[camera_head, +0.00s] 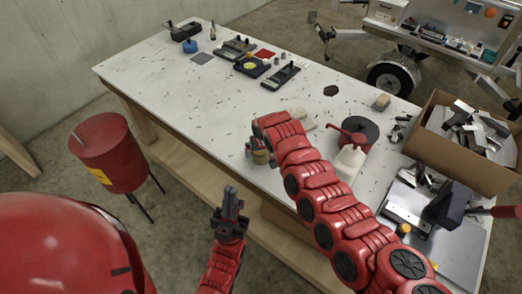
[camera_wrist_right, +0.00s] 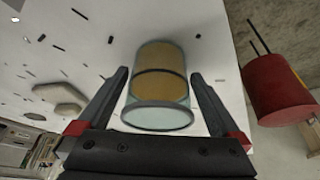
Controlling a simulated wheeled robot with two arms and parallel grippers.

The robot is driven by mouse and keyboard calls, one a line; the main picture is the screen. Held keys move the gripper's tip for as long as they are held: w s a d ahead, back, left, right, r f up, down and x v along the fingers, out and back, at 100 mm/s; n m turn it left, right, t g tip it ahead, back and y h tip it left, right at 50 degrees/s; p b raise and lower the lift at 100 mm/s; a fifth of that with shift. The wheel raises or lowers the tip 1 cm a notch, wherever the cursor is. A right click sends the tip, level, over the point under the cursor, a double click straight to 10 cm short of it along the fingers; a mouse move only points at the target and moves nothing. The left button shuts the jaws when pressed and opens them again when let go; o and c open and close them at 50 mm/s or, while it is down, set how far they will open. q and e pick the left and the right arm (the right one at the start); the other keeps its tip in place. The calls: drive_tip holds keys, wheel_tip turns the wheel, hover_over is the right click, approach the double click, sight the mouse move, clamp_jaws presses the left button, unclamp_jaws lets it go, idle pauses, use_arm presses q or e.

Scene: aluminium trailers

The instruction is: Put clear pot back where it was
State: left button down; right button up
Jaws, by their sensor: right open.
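The clear pot (camera_wrist_right: 160,68) is a see-through cylinder with amber contents and a dark band. In the right wrist view it lies between the spread fingers of my right gripper (camera_wrist_right: 158,100), with a gap visible on each side. In the head view the pot (camera_head: 261,157) is near the table's front edge, partly hidden by my right gripper and arm. My left gripper (camera_head: 231,205) is raised in front of the table, away from the pot. Its fingers look close together, but I cannot tell whether they are shut.
The white table (camera_head: 225,100) carries tools at the far left. Right of my arm are a dark red round item (camera_head: 359,129), a white bottle (camera_head: 347,162) and a cardboard box (camera_head: 460,150) of metal parts.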

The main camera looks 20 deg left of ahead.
drive_tip(key=b+v, duration=0.3)
drive_tip(key=v, duration=0.9)
drive_tip(key=shift+d+r, duration=0.1)
